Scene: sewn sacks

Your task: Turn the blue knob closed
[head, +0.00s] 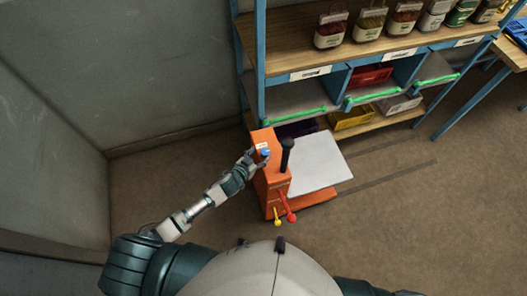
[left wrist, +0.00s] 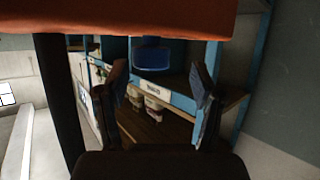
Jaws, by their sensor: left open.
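The blue knob (head: 265,152) sits on the upper part of an orange machine (head: 271,183) in the head view. In the left wrist view the blue knob (left wrist: 153,55) hangs below the orange body at the top of the picture, between and beyond the fingertips. My left gripper (head: 254,160) is at the machine's left side, close to the knob; the left wrist view shows its two fingers (left wrist: 161,80) spread apart with nothing between them. Whether a finger touches the knob cannot be told. My right gripper is in neither view.
The machine has a black post (head: 286,155), a red lever (head: 290,215), a yellow lever (head: 277,217) and a white plate (head: 318,162). A blue-framed shelf (head: 262,60) with jars and bins stands behind. The floor (head: 380,240) at right is clear; a wall (head: 60,150) stands left.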

